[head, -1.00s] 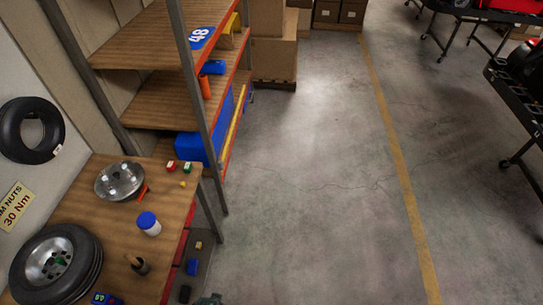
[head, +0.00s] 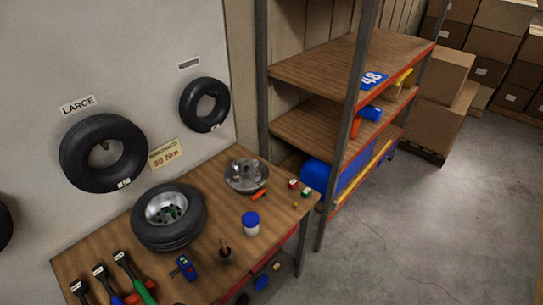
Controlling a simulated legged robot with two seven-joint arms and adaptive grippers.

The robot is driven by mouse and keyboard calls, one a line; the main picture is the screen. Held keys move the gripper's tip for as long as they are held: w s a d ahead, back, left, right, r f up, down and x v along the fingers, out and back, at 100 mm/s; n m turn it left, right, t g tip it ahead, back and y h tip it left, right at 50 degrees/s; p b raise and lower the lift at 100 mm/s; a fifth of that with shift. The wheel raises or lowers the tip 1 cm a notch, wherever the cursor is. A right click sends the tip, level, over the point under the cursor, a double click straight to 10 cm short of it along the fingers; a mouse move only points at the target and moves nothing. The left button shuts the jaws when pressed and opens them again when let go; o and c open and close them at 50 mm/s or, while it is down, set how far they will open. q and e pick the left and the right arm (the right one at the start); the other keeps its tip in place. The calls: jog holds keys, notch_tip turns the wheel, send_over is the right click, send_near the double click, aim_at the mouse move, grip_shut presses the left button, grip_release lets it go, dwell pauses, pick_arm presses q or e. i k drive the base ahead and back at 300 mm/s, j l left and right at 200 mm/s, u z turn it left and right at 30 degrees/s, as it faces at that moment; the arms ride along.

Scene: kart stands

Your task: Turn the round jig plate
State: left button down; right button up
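A round silver metal plate (head: 246,176) with several upright posts or studs lies flat on the wooden workbench (head: 205,248), near its far right end by the wall. It looks like the round jig plate. A small orange-red item (head: 259,195) lies at its front edge.
On the bench are a mounted tyre (head: 169,217), a blue-lidded white jar (head: 251,223), a blue device (head: 186,268), a dark brush-like item (head: 225,254) and several handled tools (head: 135,278). A shelf rack (head: 330,130) stands right of the bench. The floor (head: 440,220) at right is clear.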

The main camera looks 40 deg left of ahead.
aim_at(246, 171)
jog(key=u, duration=1.6)
